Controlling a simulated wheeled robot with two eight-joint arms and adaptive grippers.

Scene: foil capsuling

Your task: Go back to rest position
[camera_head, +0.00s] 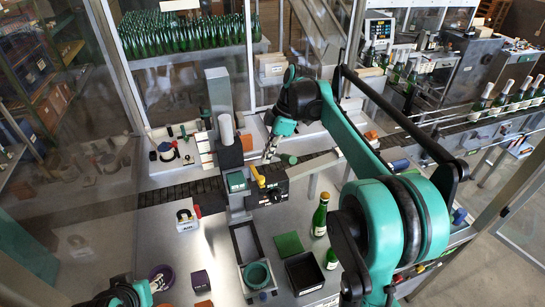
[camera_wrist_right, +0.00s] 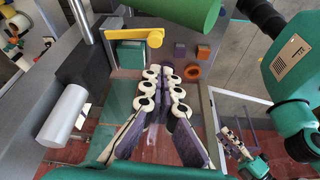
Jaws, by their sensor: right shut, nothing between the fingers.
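My right gripper (camera_head: 270,149) hangs at the capsuling machine (camera_head: 233,155), just above and behind its yellow lever. In the right wrist view its two jointed fingers (camera_wrist_right: 163,80) are together at the tips with nothing between them. The yellow lever (camera_wrist_right: 140,38) and a green cylinder (camera_wrist_right: 185,14) show close beyond the fingertips. My left arm enters the head view only at the bottom left corner; its gripper (camera_head: 158,284) is small and partly cut off there. Whether its fingers are open is unclear.
A conveyor (camera_head: 175,195) runs behind. Bottles (camera_head: 500,100) stand at the right.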

